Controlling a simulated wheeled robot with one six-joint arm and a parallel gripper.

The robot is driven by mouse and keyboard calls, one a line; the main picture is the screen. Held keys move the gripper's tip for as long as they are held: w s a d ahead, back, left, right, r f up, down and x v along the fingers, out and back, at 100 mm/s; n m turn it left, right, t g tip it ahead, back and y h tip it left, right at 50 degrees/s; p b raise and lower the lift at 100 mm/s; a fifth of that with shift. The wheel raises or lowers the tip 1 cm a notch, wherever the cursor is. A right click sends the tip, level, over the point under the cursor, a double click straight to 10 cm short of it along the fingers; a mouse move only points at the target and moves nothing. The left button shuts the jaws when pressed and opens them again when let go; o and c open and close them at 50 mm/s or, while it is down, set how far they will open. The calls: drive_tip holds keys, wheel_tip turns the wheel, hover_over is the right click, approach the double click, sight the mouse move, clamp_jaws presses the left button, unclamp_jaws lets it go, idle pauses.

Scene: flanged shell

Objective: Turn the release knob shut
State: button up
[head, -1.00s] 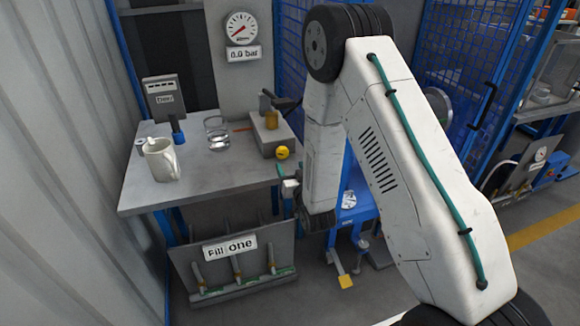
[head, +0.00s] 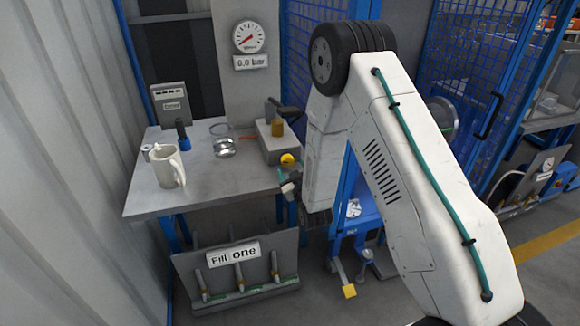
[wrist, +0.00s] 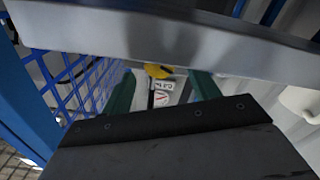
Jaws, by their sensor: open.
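The release knob looks to be the small round yellow knob (head: 287,160) on the front of a grey box (head: 279,146) at the right end of the grey bench. In the wrist view a yellow part (wrist: 158,71) shows between my fingertips, partly cut off by a grey edge. My gripper (head: 284,180) is just below and in front of the knob in the head view, partly hidden by my arm. In the wrist view its green fingers (wrist: 163,92) are apart with nothing held. I cannot tell whether they touch the knob.
On the bench (head: 222,186) stand a white mug (head: 168,166), a clear metallic piece (head: 223,147) and a grey display unit (head: 171,104). A gauge (head: 249,37) reads near zero above a "0.0 bar" label. A "Fill one" rack (head: 234,274) stands below. Blue mesh fencing (head: 445,80) is on the right.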

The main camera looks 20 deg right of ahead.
sight(287, 160)
drive_tip(key=shift+w, duration=1.25)
drive_tip(key=c, duration=1)
drive_tip(key=shift+o, duration=0.2)
drive_tip(key=shift+m, duration=0.3)
drive_tip(key=m, duration=1.2)
drive_tip(key=shift+m, duration=0.3)
